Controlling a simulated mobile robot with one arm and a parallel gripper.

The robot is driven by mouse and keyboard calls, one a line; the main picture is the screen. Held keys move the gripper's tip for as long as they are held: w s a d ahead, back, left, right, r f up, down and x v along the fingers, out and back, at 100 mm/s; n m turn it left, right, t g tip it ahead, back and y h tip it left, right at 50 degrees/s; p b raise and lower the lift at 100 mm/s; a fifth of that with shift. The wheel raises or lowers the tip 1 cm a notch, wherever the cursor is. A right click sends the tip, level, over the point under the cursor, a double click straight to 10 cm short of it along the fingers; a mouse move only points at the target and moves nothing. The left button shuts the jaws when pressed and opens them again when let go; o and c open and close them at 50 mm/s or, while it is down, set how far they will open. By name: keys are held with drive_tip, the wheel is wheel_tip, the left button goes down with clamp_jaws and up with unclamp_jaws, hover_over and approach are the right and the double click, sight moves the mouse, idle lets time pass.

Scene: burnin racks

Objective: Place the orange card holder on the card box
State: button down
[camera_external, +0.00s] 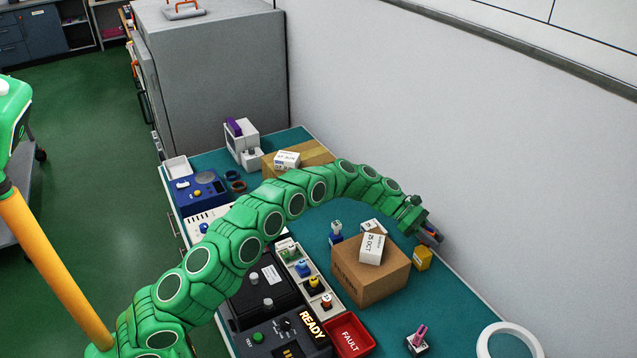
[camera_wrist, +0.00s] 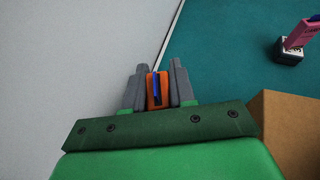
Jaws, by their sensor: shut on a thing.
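The orange card holder (camera_wrist: 151,101) is between the two grey fingers of my gripper (camera_wrist: 158,88) in the wrist view, with a dark blue piece in it. My gripper is shut on it. In the external view my gripper (camera_external: 431,235) is near the wall, right of the nearer brown cardboard box (camera_external: 365,283); the holder is hardly visible there. That box also shows at the right edge of the wrist view (camera_wrist: 290,128). A white carton (camera_external: 371,249) marked 25 OCT lies on top of it. I cannot tell whether this box or the farther cardboard box (camera_external: 316,153) is the card box.
A yellow block (camera_external: 422,259) stands below my gripper. A pink-topped item (camera_external: 418,338) and a white ring (camera_external: 484,345) are nearer the front. A red FAULT tray (camera_external: 349,337) and a black READY unit lie left of the box. The wall runs along the right.

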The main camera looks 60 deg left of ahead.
drive_tip(key=shift+f, duration=1.25)
drive_tip(key=shift+f, duration=0.15)
drive_tip(key=c, duration=0.9)
unclamp_jaws()
drive_tip(key=shift+c, duration=0.2)
drive_tip(key=shift+a+r, duration=0.15)
drive_tip(key=shift+r, duration=0.05)
drive_tip(key=v, duration=1.1)
drive_tip(key=shift+s+a+r, duration=0.15)
drive_tip(key=shift+s+a, duration=0.1)
